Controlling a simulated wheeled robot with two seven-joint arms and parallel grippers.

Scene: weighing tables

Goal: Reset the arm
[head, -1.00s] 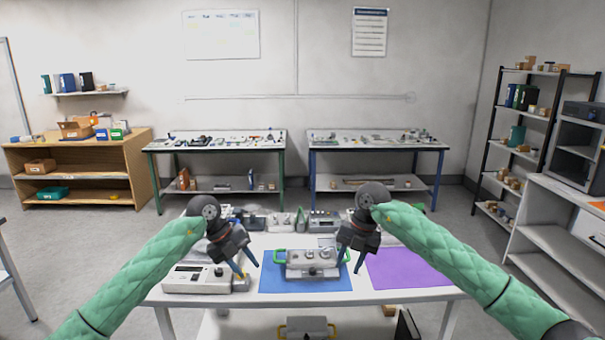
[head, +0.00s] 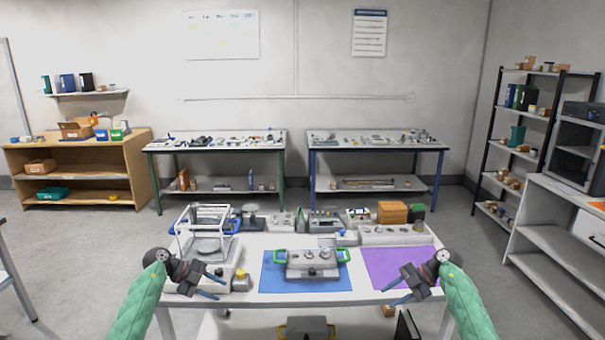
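My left gripper (head: 214,284) is at the front left of the white table, over the base of the balance, with its two blue-tipped fingers spread and nothing between them. My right gripper (head: 398,290) is at the front right, by the purple mat, also with fingers apart and empty. My green-sleeved arms come up from the bottom of the picture. A grey device with green handles (head: 312,263) stands on the blue mat (head: 307,286), between the grippers and apart from both.
A balance with a clear draft shield (head: 206,226) stands at the table's left. The purple mat (head: 398,260) lies at the right. Several instruments and a brown box (head: 392,213) line the table's back. A grey case with yellow handles (head: 307,328) is below the table.

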